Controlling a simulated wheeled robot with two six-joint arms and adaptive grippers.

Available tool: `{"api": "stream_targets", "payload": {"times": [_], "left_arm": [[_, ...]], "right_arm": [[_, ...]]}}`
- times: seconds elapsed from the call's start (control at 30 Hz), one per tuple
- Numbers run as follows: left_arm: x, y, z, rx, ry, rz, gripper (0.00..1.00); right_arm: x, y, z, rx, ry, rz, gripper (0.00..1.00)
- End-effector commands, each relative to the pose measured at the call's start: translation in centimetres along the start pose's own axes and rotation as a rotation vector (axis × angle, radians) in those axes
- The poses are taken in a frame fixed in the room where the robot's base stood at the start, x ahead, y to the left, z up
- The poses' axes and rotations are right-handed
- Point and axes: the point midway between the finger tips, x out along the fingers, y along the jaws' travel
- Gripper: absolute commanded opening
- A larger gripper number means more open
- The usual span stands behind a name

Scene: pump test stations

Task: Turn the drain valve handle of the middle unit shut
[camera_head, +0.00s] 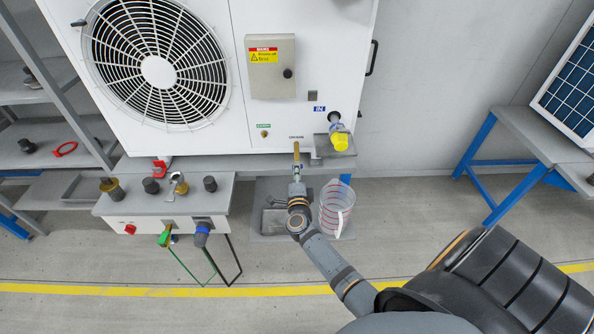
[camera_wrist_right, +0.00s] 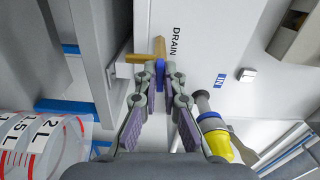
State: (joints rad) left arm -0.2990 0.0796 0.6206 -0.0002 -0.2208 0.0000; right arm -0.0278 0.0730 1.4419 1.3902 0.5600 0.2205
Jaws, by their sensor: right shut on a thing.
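The middle unit (camera_head: 235,100) is a white cabinet with a round fan grille. Its brass drain valve (camera_head: 296,151) sticks out low on the front, under a small label. In the right wrist view the brass valve (camera_wrist_right: 158,48) sits beside the word DRAIN, and its blue handle (camera_wrist_right: 160,72) points toward my gripper. My right gripper (camera_head: 297,178) reaches up to the valve from below. In the wrist view its fingertips (camera_wrist_right: 160,80) are closed around the blue handle. The handle is mostly hidden by the gripper in the head view. My left gripper is not in view.
A clear measuring jug (camera_head: 336,208) stands right of my gripper on a grey tray (camera_head: 268,222). A yellow-capped inlet pipe (camera_head: 338,135) juts out to the right of the valve. A grey bench with fittings (camera_head: 150,204) lies left. Floor in front is open.

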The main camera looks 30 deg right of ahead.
Motion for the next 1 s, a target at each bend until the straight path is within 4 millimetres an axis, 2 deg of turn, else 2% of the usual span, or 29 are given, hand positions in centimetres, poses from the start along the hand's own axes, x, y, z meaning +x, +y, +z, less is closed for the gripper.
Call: {"api": "stream_targets", "payload": {"times": [0.3,0.77,0.8,0.9,0.93,1.0], "left_arm": [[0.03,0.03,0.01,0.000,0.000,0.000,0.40],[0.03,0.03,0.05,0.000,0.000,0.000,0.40],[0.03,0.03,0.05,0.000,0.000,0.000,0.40],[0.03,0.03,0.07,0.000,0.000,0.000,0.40],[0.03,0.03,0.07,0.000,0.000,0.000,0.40],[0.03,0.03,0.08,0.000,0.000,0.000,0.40]], "right_arm": [[-0.03,0.05,-0.04,0.084,0.001,0.001,0.00],[-0.03,0.06,-0.05,0.094,0.001,0.001,0.00],[-0.03,0.06,-0.05,0.094,0.001,0.001,0.13],[-0.03,0.05,-0.04,0.094,0.001,0.001,0.26],[-0.03,0.05,-0.04,0.093,0.001,0.001,0.30],[-0.02,0.04,-0.03,0.093,0.001,0.001,0.30]]}}
